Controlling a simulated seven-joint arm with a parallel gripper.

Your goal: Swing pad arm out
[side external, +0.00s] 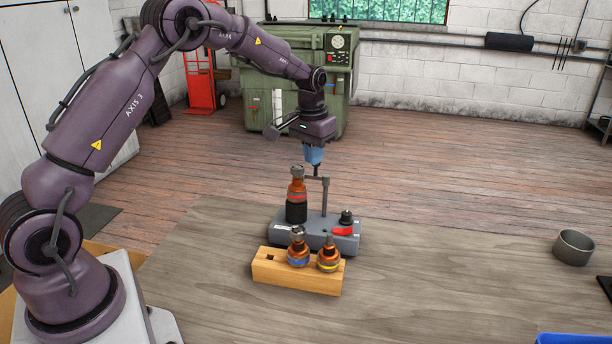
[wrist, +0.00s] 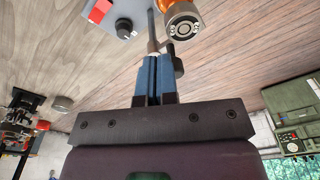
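The grey fixture (side external: 334,244) stands on the bench with a thin upright post (side external: 325,197) at its middle. The pad arm (side external: 315,180) is a short bar at the top of that post, reaching left towards the orange and black assembly (side external: 297,196) standing on the fixture. My gripper (side external: 315,164) points down just above the pad arm. In the wrist view its blue fingers (wrist: 154,62) are together with only a thin seam between them. A dark peg (wrist: 174,60) is close beside the right finger there. I cannot tell whether the fingers touch it.
A wooden block (side external: 282,280) in front holds two similar orange parts, one with a blue band (side external: 298,262), one with a yellow band (side external: 328,265). A grey cup (side external: 573,248) and blue bin (side external: 572,339) are right.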

